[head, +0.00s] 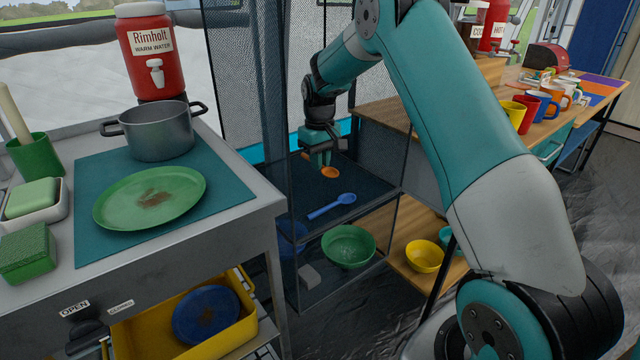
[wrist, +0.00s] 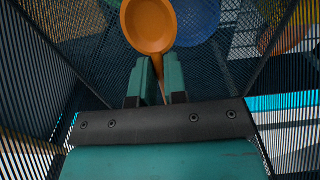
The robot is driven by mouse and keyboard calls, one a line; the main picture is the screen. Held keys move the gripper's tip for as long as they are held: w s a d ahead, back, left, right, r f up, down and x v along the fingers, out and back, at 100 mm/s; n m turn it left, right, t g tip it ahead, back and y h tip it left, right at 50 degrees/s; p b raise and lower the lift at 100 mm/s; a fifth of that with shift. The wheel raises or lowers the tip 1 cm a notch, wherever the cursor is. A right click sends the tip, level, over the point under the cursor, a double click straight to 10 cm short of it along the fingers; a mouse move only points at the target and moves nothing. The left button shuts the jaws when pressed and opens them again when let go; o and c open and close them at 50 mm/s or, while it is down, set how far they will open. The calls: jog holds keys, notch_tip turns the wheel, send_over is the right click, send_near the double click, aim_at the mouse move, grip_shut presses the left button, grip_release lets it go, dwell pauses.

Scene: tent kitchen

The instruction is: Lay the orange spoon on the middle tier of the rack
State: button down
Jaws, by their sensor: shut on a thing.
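The orange spoon (head: 330,172) is held in my gripper (head: 318,155), inside the dark mesh rack (head: 372,190). In the wrist view the spoon's round bowl (wrist: 148,24) extends past the fingertips (wrist: 158,78), and its handle runs down between the shut fingers. The spoon seems a little above a dark tier; whether it touches is hard to tell. A blue spoon (head: 332,206) lies on that tier, nearer the front. A green bowl (head: 348,246) sits on the level below. Most of the orange spoon's handle is hidden by the fingers in the head view.
Mesh walls enclose the rack's sides. Left is a counter (head: 240,190) with a pot (head: 160,130) and a green plate (head: 150,198). Right is a wooden table (head: 480,95) with several mugs. A yellow bowl (head: 424,256) stands on a low shelf. The tier's right part looks clear.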

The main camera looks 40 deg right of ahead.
aim_at(320, 189)
jog(key=shift+f+b, duration=0.4)
jog(key=shift+f, duration=2.65)
jog(key=shift+f, duration=0.1)
jog(key=c, duration=1.2)
grip_release()
jog(key=shift+o, duration=0.2)
notch_tip(320, 189, up, 12)
jog(key=shift+r+p, duration=0.15)
jog(key=shift+p, duration=0.8)
